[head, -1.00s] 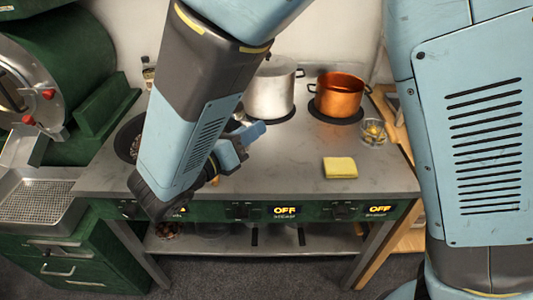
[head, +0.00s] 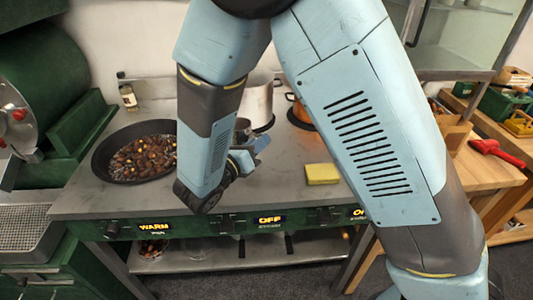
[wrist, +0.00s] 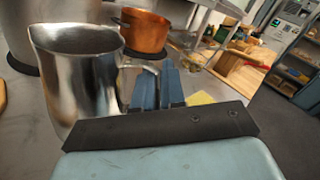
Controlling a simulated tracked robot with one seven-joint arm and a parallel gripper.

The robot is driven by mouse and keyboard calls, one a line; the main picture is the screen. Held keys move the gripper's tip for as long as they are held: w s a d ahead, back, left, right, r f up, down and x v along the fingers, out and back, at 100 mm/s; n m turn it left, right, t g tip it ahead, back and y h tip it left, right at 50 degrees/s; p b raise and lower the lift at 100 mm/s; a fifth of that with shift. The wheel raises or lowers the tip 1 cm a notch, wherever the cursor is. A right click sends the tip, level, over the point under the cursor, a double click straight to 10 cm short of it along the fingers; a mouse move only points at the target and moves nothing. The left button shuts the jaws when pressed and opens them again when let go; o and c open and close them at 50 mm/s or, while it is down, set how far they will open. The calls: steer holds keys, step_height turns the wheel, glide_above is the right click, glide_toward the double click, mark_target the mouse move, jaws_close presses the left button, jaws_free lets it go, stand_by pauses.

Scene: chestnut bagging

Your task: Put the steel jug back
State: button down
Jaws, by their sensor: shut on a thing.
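The steel jug (wrist: 82,85) stands large on the left of the wrist view, its open mouth up and roughly upright. My gripper (wrist: 158,88) is shut on the jug's handle, on the jug's right side. In the head view my gripper (head: 254,150) is over the middle of the grey stove top (head: 285,172), and the jug (head: 242,126) shows only as a sliver behind my arm. I cannot tell whether its base touches the stove top.
A pan of chestnuts (head: 148,153) is left of my arm. A tall steel pot (head: 262,101) and a copper pot (wrist: 144,32) stand behind. A yellow sponge (head: 322,174) lies to the right. A wooden counter with a red-handled tool (head: 497,151) is further right.

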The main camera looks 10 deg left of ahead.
steer(key=shift+w+d+f, duration=0.1)
steer(key=shift+w+f, duration=0.35)
steer(key=shift+f, duration=0.05)
steer(key=shift+w+d+f, duration=0.1)
steer(key=shift+w+f, duration=0.05)
steer(key=shift+f, duration=0.75)
steer(key=shift+w+f, duration=0.1)
steer(key=shift+f, duration=0.8)
steer(key=c, duration=1.2)
jaws_free()
steer(key=v, duration=1.2)
steer(key=shift+r, duration=0.1)
